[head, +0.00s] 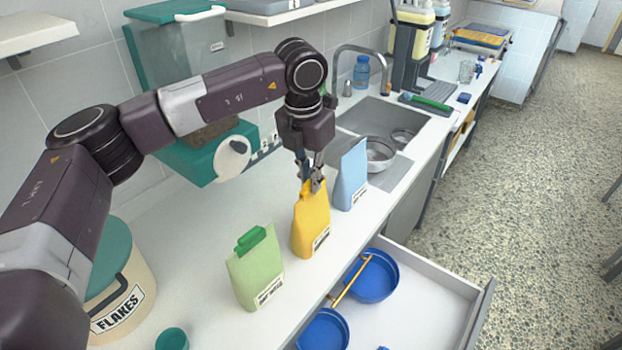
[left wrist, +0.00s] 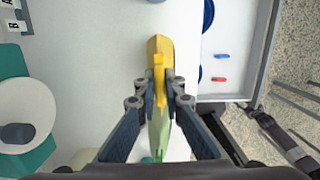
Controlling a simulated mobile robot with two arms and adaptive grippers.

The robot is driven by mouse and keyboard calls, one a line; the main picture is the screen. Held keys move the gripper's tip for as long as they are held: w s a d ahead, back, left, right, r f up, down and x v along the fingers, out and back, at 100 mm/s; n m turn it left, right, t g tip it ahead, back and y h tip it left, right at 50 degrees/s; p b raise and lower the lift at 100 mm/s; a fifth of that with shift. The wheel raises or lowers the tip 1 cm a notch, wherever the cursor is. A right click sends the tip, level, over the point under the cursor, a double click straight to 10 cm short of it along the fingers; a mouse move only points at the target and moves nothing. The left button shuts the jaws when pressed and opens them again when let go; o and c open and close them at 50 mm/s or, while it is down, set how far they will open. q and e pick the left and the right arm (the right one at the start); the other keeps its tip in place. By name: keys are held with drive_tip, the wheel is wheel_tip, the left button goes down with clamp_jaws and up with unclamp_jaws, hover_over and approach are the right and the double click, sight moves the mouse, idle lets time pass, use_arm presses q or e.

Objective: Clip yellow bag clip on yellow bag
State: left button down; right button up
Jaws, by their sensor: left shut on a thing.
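The yellow bag (head: 311,226) stands upright on the counter, between a green bag and a blue bag. It also shows below my gripper in the left wrist view (left wrist: 155,46). My left gripper (head: 312,184) is over the top of the yellow bag, pointing down. Its fingers are shut on the yellow clip (left wrist: 159,78), which lies along the bag's top edge. The fingers hide much of the clip in the head view, and I cannot tell whether it grips the bag. My right gripper is out of the head view; a dark arm end at the left wrist view's right side is unclear.
The green bag (head: 257,275) with its green clip (head: 250,239) stands nearer; the blue bag (head: 351,177) stands beyond, by the sink (head: 396,113). An open drawer (head: 429,296) with blue bowls (head: 373,279) lies right. A teal dispenser (head: 195,158) and flakes bucket (head: 122,300) are left.

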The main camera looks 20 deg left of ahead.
use_arm(q)
drive_tip(key=shift+f+b, duration=0.45)
drive_tip(key=shift+b, duration=0.25)
idle(1.1)
idle(0.3)
drive_tip(key=c, duration=1.5)
unclamp_jaws()
drive_tip(key=shift+r+p, duration=1.35)
drive_tip(key=shift+r, duration=1.2)
